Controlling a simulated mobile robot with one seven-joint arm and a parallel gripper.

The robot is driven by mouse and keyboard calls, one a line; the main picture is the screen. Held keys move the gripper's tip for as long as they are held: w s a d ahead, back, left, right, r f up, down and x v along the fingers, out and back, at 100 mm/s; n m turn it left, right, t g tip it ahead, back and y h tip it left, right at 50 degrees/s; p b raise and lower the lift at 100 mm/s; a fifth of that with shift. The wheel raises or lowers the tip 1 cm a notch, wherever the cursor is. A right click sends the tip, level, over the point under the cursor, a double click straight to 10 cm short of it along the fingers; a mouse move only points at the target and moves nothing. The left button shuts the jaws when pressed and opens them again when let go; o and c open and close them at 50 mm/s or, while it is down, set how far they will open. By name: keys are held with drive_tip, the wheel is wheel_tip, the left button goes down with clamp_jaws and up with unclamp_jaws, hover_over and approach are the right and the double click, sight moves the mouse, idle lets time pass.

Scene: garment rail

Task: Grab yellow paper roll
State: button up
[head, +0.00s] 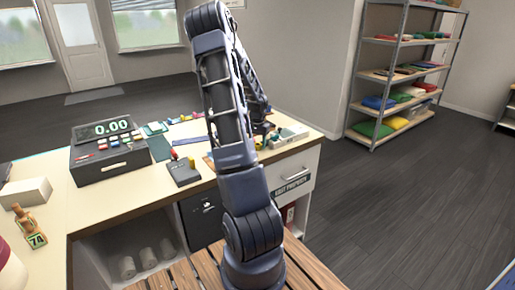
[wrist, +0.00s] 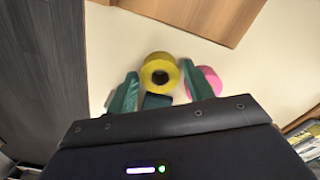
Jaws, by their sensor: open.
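The yellow paper roll (wrist: 160,72) shows in the wrist view, on the pale counter top, with its dark core hole facing the camera. My gripper (wrist: 160,67) is open, and its two green fingers stand to the left and right of the roll in the picture. I cannot tell whether they touch it or how far off it is. A pink roll (wrist: 213,79) lies just to the right, partly hidden by the right finger. In the head view my arm hides much of the area around my gripper, and I cannot make out the yellow roll clearly there.
The counter (head: 108,202) holds a cash register (head: 100,160), a card terminal (head: 184,172) and several small items. In the wrist view a wooden board (wrist: 190,15) lies beyond the rolls, and a dark block (wrist: 157,101) sits close below the yellow roll. Shelves (head: 400,75) stand at right.

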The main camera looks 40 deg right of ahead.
drive_tip(key=c, duration=0.7)
drive_tip(key=shift+r, duration=0.1)
drive_tip(key=shift+c, duration=0.2)
